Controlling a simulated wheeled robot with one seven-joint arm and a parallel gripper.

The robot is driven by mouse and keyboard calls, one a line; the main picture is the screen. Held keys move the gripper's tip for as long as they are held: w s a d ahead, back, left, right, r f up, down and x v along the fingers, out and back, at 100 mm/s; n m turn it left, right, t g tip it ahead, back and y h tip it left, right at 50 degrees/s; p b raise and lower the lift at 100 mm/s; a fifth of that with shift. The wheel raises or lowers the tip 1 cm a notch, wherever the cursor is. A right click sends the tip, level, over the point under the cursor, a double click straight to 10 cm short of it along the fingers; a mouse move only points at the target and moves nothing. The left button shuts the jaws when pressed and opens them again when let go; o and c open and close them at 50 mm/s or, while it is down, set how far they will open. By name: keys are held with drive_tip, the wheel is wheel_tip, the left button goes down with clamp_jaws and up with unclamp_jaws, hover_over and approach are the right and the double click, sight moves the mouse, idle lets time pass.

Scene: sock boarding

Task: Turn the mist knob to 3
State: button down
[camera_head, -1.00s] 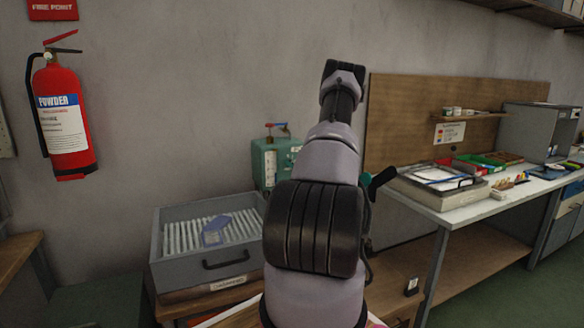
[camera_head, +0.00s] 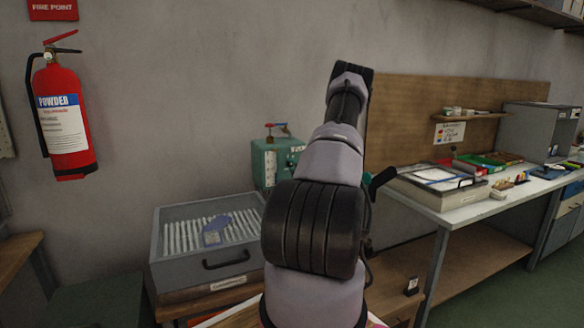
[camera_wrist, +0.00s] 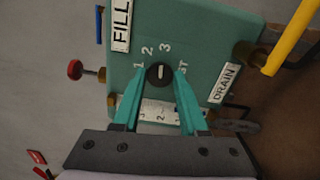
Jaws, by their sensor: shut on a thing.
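The mist knob (camera_wrist: 159,75) is a small round black knob with a white mark, on the front of a teal box (camera_wrist: 205,30). Printed marks 1, 2, 3 and ST stand around it. The white mark stands nearly upright in the wrist view, toward the 2 and 3; I cannot tell exactly where it points. My gripper (camera_wrist: 159,74) has its two teal fingers on either side of the knob, shut on it.
FILL (camera_wrist: 121,25) and DRAIN (camera_wrist: 224,83) labels, a red-ended valve (camera_wrist: 76,70) and a yellow handle (camera_wrist: 290,38) are near the knob. A grey drawer (camera_head: 207,267) with white ribs and a blue piece (camera_head: 216,225) stands left of my arm. A workbench (camera_head: 455,213) is at the right.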

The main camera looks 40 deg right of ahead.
drive_tip(key=shift+m, duration=0.6)
drive_tip(key=shift+f, duration=0.1)
drive_tip(key=shift+c, duration=2.3)
unclamp_jaws()
drive_tip(key=shift+s, duration=0.15)
drive_tip(key=v, duration=1)
drive_tip(key=shift+s, duration=0.3)
